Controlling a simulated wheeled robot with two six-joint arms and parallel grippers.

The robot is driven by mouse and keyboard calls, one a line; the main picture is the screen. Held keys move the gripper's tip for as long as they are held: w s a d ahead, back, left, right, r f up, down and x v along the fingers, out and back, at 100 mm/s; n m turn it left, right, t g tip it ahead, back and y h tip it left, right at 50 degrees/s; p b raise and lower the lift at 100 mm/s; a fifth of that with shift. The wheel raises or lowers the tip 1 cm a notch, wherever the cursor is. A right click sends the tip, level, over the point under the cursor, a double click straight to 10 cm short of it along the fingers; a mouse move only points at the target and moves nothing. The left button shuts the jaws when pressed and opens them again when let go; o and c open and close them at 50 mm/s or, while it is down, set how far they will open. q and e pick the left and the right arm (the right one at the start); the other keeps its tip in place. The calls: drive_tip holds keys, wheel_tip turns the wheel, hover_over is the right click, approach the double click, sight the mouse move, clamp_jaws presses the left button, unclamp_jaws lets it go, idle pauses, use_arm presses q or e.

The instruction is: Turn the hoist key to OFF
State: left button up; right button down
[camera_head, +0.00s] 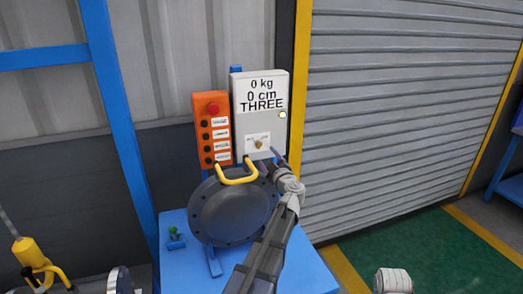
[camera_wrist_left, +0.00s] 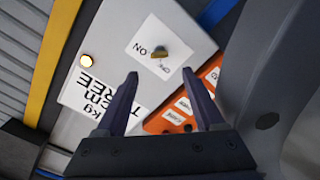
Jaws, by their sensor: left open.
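The hoist key (camera_head: 258,144) is a small brass key on a white label plate low on the grey control box (camera_head: 244,97). In the left wrist view the key (camera_wrist_left: 158,53) sits beside the printed words ON and OFF; I cannot tell which it points to. My left gripper (camera_head: 262,162) is open and empty, just below the key in the head view. In the left wrist view its two dark fingertips (camera_wrist_left: 162,80) are spread, with the key beyond the gap between them, apparently not touched.
An orange button pendant (camera_head: 212,128) with a red button hangs left of the box. A dark round flange cover (camera_head: 232,212) with a yellow handle (camera_head: 237,179) stands below, on a blue table (camera_head: 175,255). A yellow post and a roller shutter (camera_head: 390,110) are at the right.

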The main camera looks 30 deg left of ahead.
sight(260, 147)
use_arm(q)
drive_tip(key=x, duration=0.7)
drive_tip(key=shift+w+a, duration=0.15)
drive_tip(key=shift+w, duration=0.15)
drive_tip(key=shift+c, duration=0.2)
clamp_jaws()
